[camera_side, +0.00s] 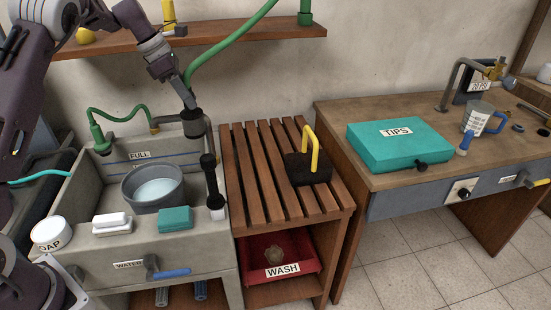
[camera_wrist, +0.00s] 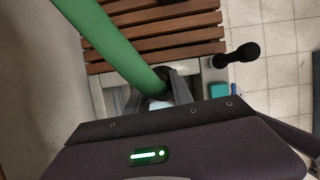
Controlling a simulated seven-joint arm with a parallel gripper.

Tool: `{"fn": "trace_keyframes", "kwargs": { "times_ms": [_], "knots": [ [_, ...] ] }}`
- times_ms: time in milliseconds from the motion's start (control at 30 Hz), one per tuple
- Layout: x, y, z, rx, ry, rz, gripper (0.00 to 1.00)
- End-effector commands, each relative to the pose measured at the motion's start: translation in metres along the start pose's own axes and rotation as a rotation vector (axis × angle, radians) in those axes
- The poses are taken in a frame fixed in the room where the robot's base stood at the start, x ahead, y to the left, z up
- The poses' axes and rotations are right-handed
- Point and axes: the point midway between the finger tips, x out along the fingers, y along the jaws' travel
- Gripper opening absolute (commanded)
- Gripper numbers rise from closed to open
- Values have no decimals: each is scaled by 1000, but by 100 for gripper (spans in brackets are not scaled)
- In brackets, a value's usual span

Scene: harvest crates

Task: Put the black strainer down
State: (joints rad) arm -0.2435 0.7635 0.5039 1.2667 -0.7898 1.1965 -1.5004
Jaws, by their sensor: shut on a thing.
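The black strainer (camera_side: 193,123) looks like a small dark cylinder. In the side view it hangs under my gripper (camera_side: 189,104), above the right back part of the grey sink (camera_side: 85,205). My gripper is shut on it and holds it up. In the wrist view my gripper (camera_wrist: 168,92) shows its fingers close together, with a dark bit of the strainer (camera_wrist: 164,73) between them, partly hidden by a green hose. The metal pot (camera_side: 150,199) of water in the sink is left of and below the strainer.
A black-knobbed upright tool (camera_side: 211,180) stands at the sink's right edge. A green hose (camera_side: 215,58) passes close to my gripper. The rack's left slats are clear.

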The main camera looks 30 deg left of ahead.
Motion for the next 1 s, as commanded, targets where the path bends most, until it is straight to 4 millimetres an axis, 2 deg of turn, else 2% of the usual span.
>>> {"fn": "trace_keyframes", "kwargs": {
  "times_ms": [33,200,300,433,533,700,867,1000],
  "knots": [
    [13,-3,20,-49,2,22,0],
    [73,-8,88,-340,6,148,0],
    [101,-16,120,-470,4,205,0],
    [120,-25,143,-563,1,240,0],
    [136,-28,143,-595,3,248,0],
    [173,-28,128,-601,3,249,0],
    [192,-28,120,-600,2,248,0],
    [215,-28,110,-599,3,249,0]
  ]
}}
